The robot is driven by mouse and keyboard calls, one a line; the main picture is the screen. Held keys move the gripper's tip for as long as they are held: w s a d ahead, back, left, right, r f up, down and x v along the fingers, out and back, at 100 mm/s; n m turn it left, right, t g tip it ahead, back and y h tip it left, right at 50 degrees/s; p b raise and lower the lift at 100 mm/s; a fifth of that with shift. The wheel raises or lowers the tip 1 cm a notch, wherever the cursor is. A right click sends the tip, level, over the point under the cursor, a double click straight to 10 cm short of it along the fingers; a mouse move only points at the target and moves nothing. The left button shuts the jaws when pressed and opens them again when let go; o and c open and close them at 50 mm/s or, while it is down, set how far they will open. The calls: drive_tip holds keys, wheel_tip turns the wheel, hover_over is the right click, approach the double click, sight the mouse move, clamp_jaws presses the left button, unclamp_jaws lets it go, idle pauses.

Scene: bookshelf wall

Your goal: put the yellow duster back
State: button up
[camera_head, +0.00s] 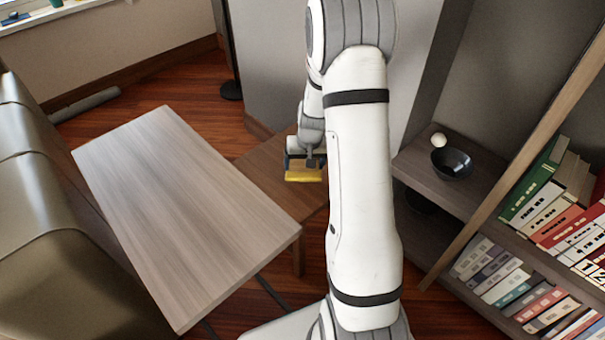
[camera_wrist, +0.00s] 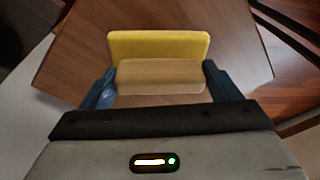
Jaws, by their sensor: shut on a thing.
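The yellow duster (camera_wrist: 158,44) has a yellow pad with a wooden block handle (camera_wrist: 160,77). My gripper (camera_wrist: 160,88) is shut on the wooden handle, with one blue finger at each end of it. In the head view the yellow duster (camera_head: 304,175) hangs below my gripper (camera_head: 304,160), over the low brown wooden table (camera_head: 262,165). That table also fills much of the wrist view (camera_wrist: 90,70) behind the duster. I cannot tell whether the duster touches the tabletop.
A bare grey-brown table (camera_head: 185,205) stands to the left, beside a tan sofa (camera_head: 50,240). A shelf (camera_head: 410,160) at the right holds a dark bowl (camera_head: 452,163) and a white ball (camera_head: 438,140). Book rows (camera_head: 560,205) fill the far right. My arm hides part of the middle.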

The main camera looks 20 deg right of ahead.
sight(304, 171)
wheel_tip(304, 171, down, 3)
drive_tip(key=shift+a+f+b, duration=0.1)
drive_tip(key=shift+f+b, duration=0.1)
drive_tip(key=shift+b, duration=0.45)
drive_tip(key=shift+r, duration=0.1)
drive_tip(key=o, duration=1.4)
wheel_tip(304, 171, up, 11)
drive_tip(key=s+p, duration=0.2)
drive_tip(key=p, duration=0.2)
drive_tip(key=s+a+r+n, duration=0.1)
drive_tip(key=s+a+r, duration=0.3)
drive_tip(key=s, duration=0.3)
drive_tip(key=s+a+r+n, duration=0.1)
drive_tip(key=s+a+r, duration=0.2)
drive_tip(key=s+r, duration=0.2)
drive_tip(key=s+a+r+n+g, duration=0.1)
drive_tip(key=s+a+r, duration=0.3)
drive_tip(key=s, duration=0.7)
drive_tip(key=shift+a+r, duration=0.3)
drive_tip(key=shift+r, duration=0.5)
